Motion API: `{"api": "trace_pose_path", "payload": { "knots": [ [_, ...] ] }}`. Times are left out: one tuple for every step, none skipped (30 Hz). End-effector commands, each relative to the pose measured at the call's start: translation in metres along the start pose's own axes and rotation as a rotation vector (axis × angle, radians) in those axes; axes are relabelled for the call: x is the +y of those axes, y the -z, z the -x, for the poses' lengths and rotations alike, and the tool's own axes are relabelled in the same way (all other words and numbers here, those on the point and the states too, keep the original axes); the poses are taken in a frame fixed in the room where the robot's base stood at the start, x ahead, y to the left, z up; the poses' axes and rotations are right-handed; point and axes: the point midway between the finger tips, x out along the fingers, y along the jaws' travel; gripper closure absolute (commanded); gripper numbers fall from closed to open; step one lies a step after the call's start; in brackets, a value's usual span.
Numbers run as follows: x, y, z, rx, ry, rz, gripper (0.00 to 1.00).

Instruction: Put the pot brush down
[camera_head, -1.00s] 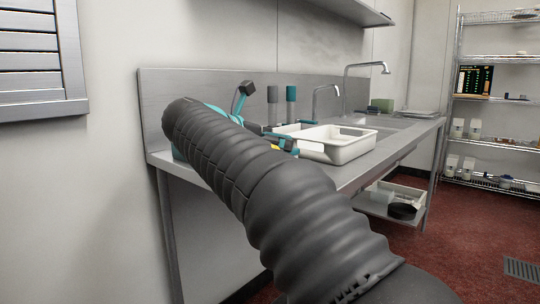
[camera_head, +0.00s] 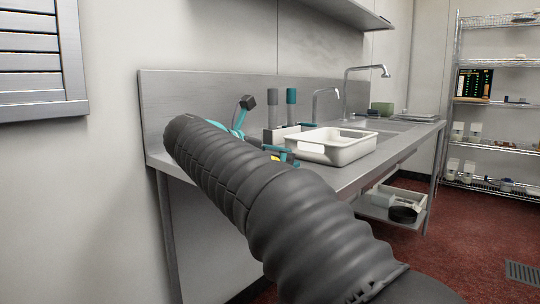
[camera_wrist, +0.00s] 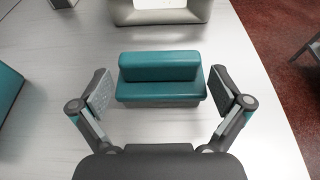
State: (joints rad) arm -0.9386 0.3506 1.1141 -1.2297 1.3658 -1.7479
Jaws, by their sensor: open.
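The pot brush (camera_wrist: 160,88) appears as a teal block with a raised teal grip and a grey underside. In the wrist view it lies on the steel counter (camera_wrist: 60,140), between the two fingers of my gripper (camera_wrist: 162,92). The gripper is open, with a visible gap on each side of the brush. In the head view my dark, ribbed arm hides most of the gripper area. Teal and yellow bits show beside the arm there, but I cannot tell which belong to the brush.
A white tray (camera_head: 332,158) stands on the counter, close to the gripper area. Behind it are a grey cylinder (camera_head: 272,103), a teal-topped one (camera_head: 291,98) and two taps (camera_head: 346,88). The wrist view shows a teal object (camera_wrist: 8,88) at the left edge.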

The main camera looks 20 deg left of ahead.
Motion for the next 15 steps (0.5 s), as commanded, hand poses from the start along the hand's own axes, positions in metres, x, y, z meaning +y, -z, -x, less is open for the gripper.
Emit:
{"api": "trace_pose_path", "payload": {
  "knots": [
    [0.000,-0.002,0.001,0.000,0.000,-0.001,0.00],
    [0.000,-0.004,0.001,0.000,-0.001,-0.002,0.00],
    [0.001,-0.003,0.005,0.000,-0.002,-0.001,0.00],
    [0.001,-0.003,0.009,0.000,-0.003,-0.001,0.00],
    [0.001,-0.003,0.013,0.000,-0.004,0.000,0.00],
    [0.001,-0.003,0.019,0.000,-0.003,0.000,0.00],
    [0.001,-0.003,0.024,0.000,-0.003,0.000,0.00],
    [0.001,-0.003,0.030,0.000,-0.005,0.000,0.00],
    [0.001,-0.004,0.038,0.000,-0.004,0.000,0.00],
    [0.001,-0.004,0.045,0.000,-0.004,0.000,0.00],
    [0.001,-0.004,0.051,0.000,-0.005,0.000,0.00],
    [0.001,-0.004,0.059,0.000,-0.004,0.000,0.00],
    [0.001,-0.004,0.065,0.000,-0.005,0.000,0.00],
    [0.001,-0.004,0.072,0.000,-0.005,0.001,0.00],
    [0.001,-0.004,0.079,0.000,-0.003,0.000,0.00]
  ]
}}
